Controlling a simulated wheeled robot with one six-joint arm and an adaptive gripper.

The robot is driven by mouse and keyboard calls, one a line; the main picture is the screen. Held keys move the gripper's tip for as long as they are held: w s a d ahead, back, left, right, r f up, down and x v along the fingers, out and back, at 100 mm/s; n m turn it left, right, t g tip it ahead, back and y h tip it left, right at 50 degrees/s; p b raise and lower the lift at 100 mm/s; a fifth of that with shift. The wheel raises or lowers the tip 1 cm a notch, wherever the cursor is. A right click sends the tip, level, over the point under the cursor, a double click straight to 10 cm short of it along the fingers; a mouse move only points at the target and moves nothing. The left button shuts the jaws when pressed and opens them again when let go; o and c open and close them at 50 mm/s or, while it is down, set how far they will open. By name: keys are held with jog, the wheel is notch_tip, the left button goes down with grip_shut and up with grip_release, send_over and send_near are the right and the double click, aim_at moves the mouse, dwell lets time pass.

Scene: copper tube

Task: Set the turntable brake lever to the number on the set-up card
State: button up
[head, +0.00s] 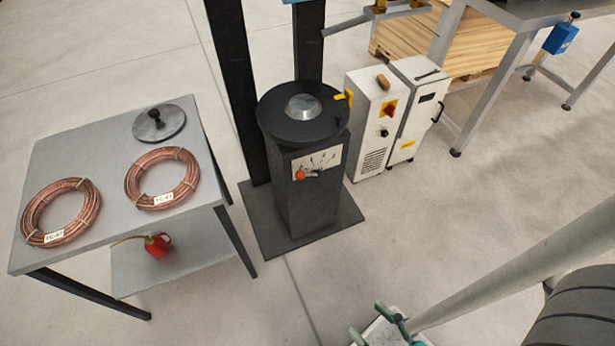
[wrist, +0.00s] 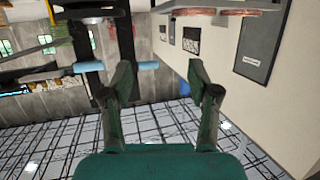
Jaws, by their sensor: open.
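The turntable (head: 287,128) is a black round top with a silver dome, on a dark pedestal in the middle of the head view. A pale scale plate (head: 325,159) with dark marks is on the pedestal's front. The brake lever's red-orange knob (head: 300,175) is at the plate's lower left; the numbers are too small to read. I cannot make out a set-up card for certain. My gripper (wrist: 161,84) is open and empty in the wrist view, with its two green fingers wide apart. It is not at the lever.
A grey table (head: 97,190) on the left holds two copper coils (head: 62,211) (head: 162,178) and a round lid (head: 159,123). A red oil can (head: 158,245) is on its lower shelf. White cabinets (head: 372,135) stand close right of the pedestal.

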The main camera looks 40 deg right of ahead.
jog(key=w+d+f+t+h, duration=0.1)
jog(key=w+d+f, duration=0.1)
jog(key=w+f, duration=0.6)
jog(key=m+h, duration=0.3)
jog(key=h, duration=0.4)
send_near(301, 179)
jog(key=x, duration=1.2)
jog(key=shift+f, duration=0.15)
grip_shut()
